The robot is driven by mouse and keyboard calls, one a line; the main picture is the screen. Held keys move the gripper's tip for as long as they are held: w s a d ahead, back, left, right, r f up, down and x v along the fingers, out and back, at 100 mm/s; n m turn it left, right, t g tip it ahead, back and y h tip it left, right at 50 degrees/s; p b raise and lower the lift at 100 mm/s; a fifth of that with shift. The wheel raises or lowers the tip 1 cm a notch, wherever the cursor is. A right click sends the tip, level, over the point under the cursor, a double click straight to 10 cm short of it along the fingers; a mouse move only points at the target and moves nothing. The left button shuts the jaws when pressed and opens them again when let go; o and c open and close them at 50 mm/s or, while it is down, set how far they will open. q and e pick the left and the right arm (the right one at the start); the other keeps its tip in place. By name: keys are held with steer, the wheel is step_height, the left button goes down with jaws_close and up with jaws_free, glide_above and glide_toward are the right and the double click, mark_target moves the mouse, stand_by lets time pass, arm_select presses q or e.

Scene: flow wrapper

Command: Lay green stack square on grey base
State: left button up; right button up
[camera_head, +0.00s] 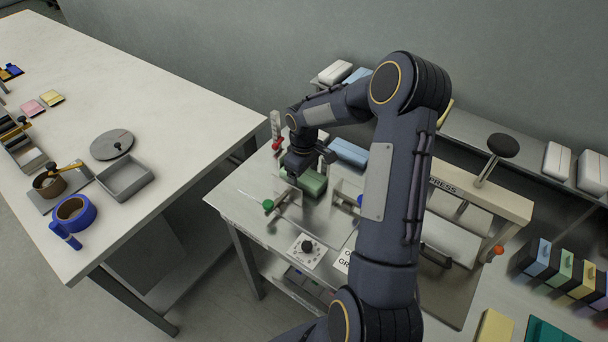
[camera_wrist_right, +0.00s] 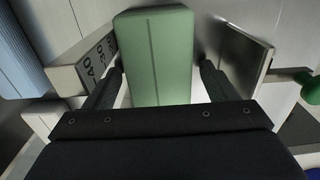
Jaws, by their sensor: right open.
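The green stack (camera_head: 313,183) lies on the small machine table under my right gripper (camera_head: 306,166). In the right wrist view the green stack (camera_wrist_right: 156,50) is a long block with a lengthwise line on top. My right gripper (camera_wrist_right: 161,72) is open, with one finger on each side of its near end. I cannot tell whether the fingers touch it. A pale surface shows beneath it; I cannot tell whether this is the grey base. My right arm hides part of the table. My left gripper is not in view.
A lettered block (camera_wrist_right: 92,62) stands left of the green stack, and a metal plate (camera_wrist_right: 246,55) with a green knob (camera_wrist_right: 311,89) stands right. A blue stack (camera_head: 348,152) lies behind. The press frame (camera_head: 480,195) stands to the right. A white workbench (camera_head: 165,100) is at left.

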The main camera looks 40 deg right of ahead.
steer(key=shift+r+b, duration=0.35)
steer(key=shift+r, duration=3.6)
steer(key=shift+s+a+r, duration=0.1)
steer(key=shift+r, duration=0.05)
steer(key=s+a+r+m+t+y, duration=0.1)
steer(key=s+a+r+m+t, duration=0.15)
steer(key=s+a+r, duration=0.8)
steer(key=s+a+m+t+y, duration=0.1)
steer(key=s+a, duration=0.3)
steer(key=s, duration=0.2)
steer(key=s+a+f+m+t+y, duration=0.1)
steer(key=s+a+t, duration=0.1)
steer(key=s+a, duration=0.2)
steer(key=s, duration=0.2)
steer(key=shift+s+y, duration=0.3)
steer(key=shift+y, duration=0.1)
steer(key=shift+f+m, duration=0.1)
steer(key=shift+m, duration=0.15)
steer(key=shift+c, duration=0.5)
